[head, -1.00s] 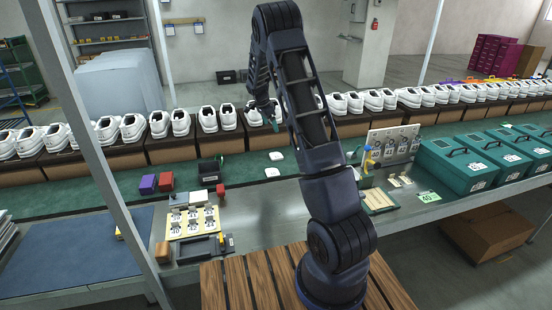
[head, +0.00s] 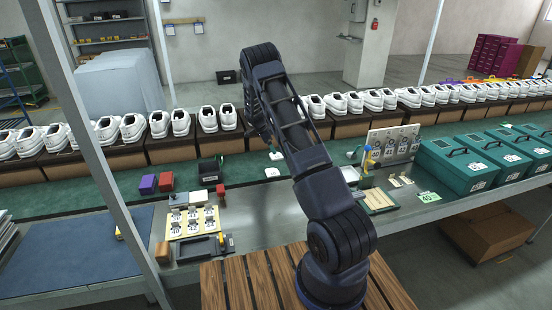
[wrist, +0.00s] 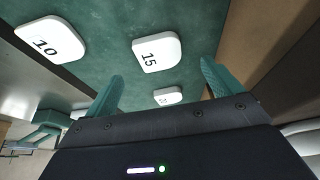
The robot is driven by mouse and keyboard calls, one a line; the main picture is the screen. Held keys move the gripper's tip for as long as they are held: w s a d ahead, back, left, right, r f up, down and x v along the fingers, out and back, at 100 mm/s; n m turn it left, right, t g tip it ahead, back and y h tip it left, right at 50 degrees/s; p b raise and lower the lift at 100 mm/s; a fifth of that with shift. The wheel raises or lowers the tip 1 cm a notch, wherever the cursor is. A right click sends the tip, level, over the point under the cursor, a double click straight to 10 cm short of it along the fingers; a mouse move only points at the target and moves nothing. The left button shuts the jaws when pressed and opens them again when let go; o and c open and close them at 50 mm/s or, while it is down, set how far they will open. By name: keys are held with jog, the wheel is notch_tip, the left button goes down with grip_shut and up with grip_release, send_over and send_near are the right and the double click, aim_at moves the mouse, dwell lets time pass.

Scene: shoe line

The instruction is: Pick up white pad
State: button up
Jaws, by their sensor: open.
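White pads lie on the green belt. In the wrist view one pad marked 15 (wrist: 157,54) is above centre and one marked 10 (wrist: 50,44) is at upper left. A third white pad (wrist: 167,96) shows between my fingers, just beyond the gripper body. My gripper (wrist: 163,78) is open and empty, its two teal fingers apart. In the head view one white pad (head: 276,155) lies farther back and another white pad (head: 271,172) lies nearer the front edge of the belt. My arm hides the gripper in this view.
White shoes (head: 208,118) stand in a row on brown boxes behind the belt. A black bin (head: 210,172), a red block (head: 166,181) and a purple block (head: 148,184) are left of the pads. Teal cases (head: 457,164) stand at right.

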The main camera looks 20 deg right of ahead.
aim_at(276, 156)
jog(key=shift+x, duration=2.95)
jog(key=shift+d, duration=0.1)
jog(key=shift+c, duration=0.2)
jog(key=c, duration=1.1)
